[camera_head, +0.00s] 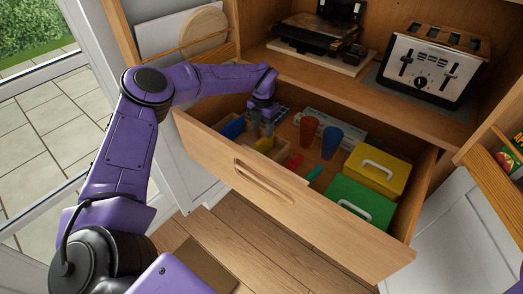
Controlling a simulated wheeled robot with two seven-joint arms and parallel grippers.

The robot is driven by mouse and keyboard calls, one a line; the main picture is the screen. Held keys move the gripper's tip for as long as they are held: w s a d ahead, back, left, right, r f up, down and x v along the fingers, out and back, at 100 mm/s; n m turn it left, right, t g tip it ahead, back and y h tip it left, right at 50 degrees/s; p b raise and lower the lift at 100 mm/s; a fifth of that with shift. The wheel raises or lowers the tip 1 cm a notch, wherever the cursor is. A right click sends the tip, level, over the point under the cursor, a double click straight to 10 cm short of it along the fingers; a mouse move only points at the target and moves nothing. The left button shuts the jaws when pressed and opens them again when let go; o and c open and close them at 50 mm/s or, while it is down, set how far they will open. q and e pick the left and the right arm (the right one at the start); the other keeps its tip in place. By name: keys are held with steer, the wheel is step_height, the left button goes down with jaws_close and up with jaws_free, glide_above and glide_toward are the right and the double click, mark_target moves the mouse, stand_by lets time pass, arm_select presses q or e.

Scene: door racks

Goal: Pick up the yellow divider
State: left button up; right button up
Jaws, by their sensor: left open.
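An open wooden drawer (215,142) holds several things. A pale yellow piece with upright walls (272,153), which looks like a divider, stands in its left part. A bright yellow box with a white handle (368,181) stands at the right; I cannot tell for certain which one the task's divider is. My left gripper (267,129) reaches down into the left part of the drawer, at the pale piece. It is open, with nothing visibly held. Its fingertips are small and partly hidden, so I cannot tell whether they touch the piece. My right gripper is not in view.
A red cup (308,131) and a blue cup (331,142) stand right of my left gripper. A green box (350,203) stands nearer the drawer front, with small red and teal things beside it. A toaster (429,68) stands on the shelf above.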

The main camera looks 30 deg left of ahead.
mark_target(261, 140)
arm_select(q)
steer(key=f, duration=0.2)
steer(key=f+p, duration=0.1)
steer(key=f, duration=0.2)
steer(key=s+f+p, duration=0.1)
steer(key=f, duration=0.1)
steer(key=shift+f, duration=0.4)
steer(key=shift+w+a+f, duration=0.1)
steer(key=shift+f, duration=0.25)
jaws_close()
